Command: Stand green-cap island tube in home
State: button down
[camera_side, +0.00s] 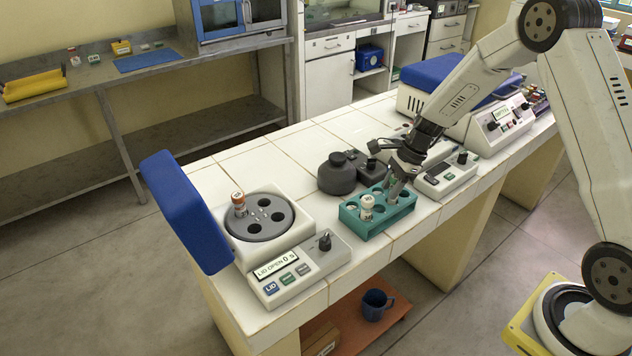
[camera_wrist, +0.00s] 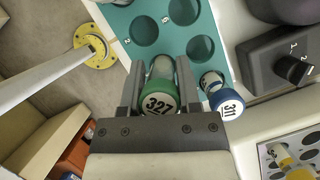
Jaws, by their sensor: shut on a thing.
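The green-cap tube (camera_wrist: 158,103), with 322 or 327 on its cap, is between the fingers of my gripper (camera_wrist: 160,85). My gripper is shut on it at the teal rack (camera_wrist: 128,22). In the side view, my gripper (camera_side: 393,187) is over the right end of the teal rack (camera_side: 372,229). I cannot tell whether the tube's lower end is inside a hole or just above it. A blue-cap tube (camera_wrist: 226,105) marked 311 stands close to the right of my gripper in the wrist view.
A white-topped tube (camera_side: 366,205) stands in the rack's left part. An orange-cap tube (camera_side: 239,203) stands in the open centrifuge (camera_side: 273,232); its blue lid (camera_side: 185,210) is raised. A dark round vessel (camera_side: 337,175) is behind the rack. The bench's front edge is close to the rack.

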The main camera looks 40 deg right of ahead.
jog(key=shift+f, duration=0.75)
jog(key=shift+f, duration=0.1)
grip_release()
dwell(0.3)
jog(key=shift+r, duration=3.75)
